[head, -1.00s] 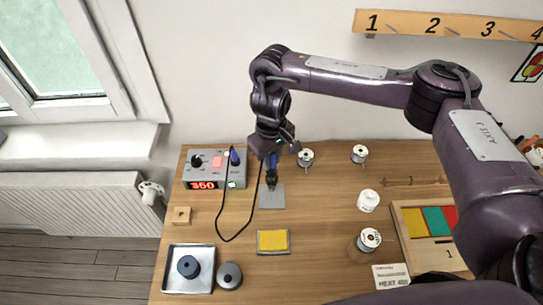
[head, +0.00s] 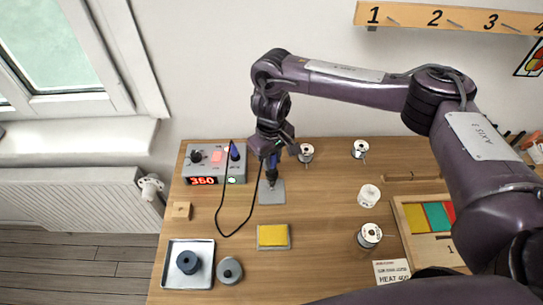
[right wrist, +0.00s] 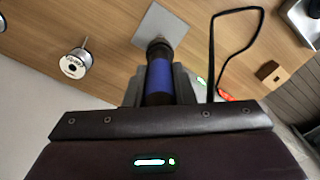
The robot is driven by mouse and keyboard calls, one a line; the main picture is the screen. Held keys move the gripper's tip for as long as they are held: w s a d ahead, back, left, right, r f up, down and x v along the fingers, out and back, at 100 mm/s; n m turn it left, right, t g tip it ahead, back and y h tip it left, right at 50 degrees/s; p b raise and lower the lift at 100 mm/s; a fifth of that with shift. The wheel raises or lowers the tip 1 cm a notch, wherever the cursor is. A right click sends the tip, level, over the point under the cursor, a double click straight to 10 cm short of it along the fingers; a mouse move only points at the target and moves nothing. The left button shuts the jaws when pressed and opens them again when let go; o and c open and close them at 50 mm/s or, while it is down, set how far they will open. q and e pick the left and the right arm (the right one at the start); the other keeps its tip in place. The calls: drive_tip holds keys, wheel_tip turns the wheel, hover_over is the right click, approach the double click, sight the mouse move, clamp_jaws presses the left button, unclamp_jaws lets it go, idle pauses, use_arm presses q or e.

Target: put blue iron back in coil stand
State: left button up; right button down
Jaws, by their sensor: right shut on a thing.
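The blue iron (right wrist: 159,78) is held in my right gripper (head: 272,150), its blue handle between the two fingers in the right wrist view. Its dark lower end points down at the grey square plate (head: 272,196) of the coil stand, which also shows in the right wrist view (right wrist: 155,22). A dark part just above the plate may be the coil or the iron's tip; I cannot tell whether the iron is inside the coil. A black cord loops from the iron to the control box (head: 204,160). My left gripper is not in view.
A yellow pad (head: 272,236) lies in front of the stand. Wire spools (head: 369,235) stand to the right, near a wooden tray (head: 402,222) with coloured panels.

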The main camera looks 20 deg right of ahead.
drive_tip(key=c, duration=0.7)
unclamp_jaws()
drive_tip(key=shift+o, duration=0.2)
wheel_tip(320, 180, up, 7)
drive_tip(key=p, duration=0.7)
drive_tip(key=shift+f, duration=0.1)
idle(0.7)
